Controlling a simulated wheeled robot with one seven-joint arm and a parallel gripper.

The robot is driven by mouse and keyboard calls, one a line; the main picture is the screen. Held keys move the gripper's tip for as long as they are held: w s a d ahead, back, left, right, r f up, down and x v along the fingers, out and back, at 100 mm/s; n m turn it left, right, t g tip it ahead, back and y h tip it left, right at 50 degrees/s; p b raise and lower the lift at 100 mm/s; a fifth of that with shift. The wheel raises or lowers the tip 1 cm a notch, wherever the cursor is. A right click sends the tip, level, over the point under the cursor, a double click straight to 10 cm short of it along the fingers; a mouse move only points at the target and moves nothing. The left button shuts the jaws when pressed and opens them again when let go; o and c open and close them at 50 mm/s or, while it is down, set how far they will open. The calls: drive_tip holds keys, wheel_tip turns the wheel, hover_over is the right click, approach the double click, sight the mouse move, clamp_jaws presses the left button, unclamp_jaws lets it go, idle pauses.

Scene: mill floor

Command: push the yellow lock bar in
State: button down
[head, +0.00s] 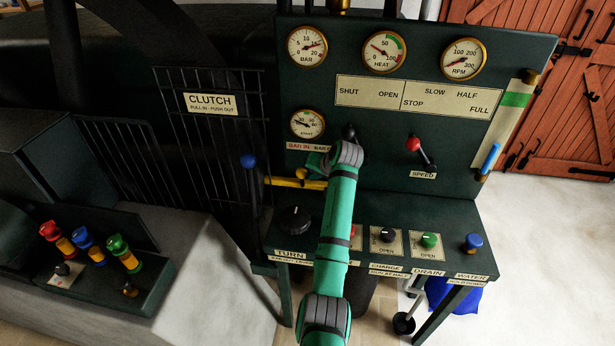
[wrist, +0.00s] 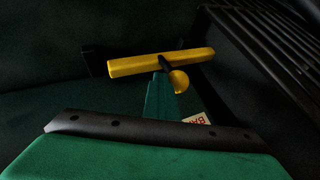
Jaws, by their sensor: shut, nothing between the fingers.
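The yellow lock bar (head: 288,182) lies roughly level at the left edge of the dark green control panel, below the BAR IN label (head: 299,146). In the wrist view the bar (wrist: 135,65) runs across the upper middle, with a rounded yellow knob (wrist: 180,82) under it and a dark piece crossing it. My gripper (wrist: 160,78) is shut and empty, its green tip just below the bar beside the knob. I cannot tell whether it touches. In the head view my wrist hides part of the panel around the bar's right end.
A blue-topped lever (head: 248,162) stands just left of the bar, before the black CLUTCH grille (head: 212,140). The red-knobbed speed lever (head: 413,144) is to the right. Knobs, including a large black one (head: 295,218), sit on the shelf below. Dark bars (wrist: 265,50) show at upper right in the wrist view.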

drive_tip(key=shift+a, duration=0.35)
drive_tip(key=shift+d, duration=0.1)
drive_tip(key=s+d+r, duration=0.7)
drive_tip(key=shift+d, duration=0.3)
drive_tip(key=shift+a+f, duration=0.1)
drive_tip(key=shift+a, duration=0.05)
idle(0.3)
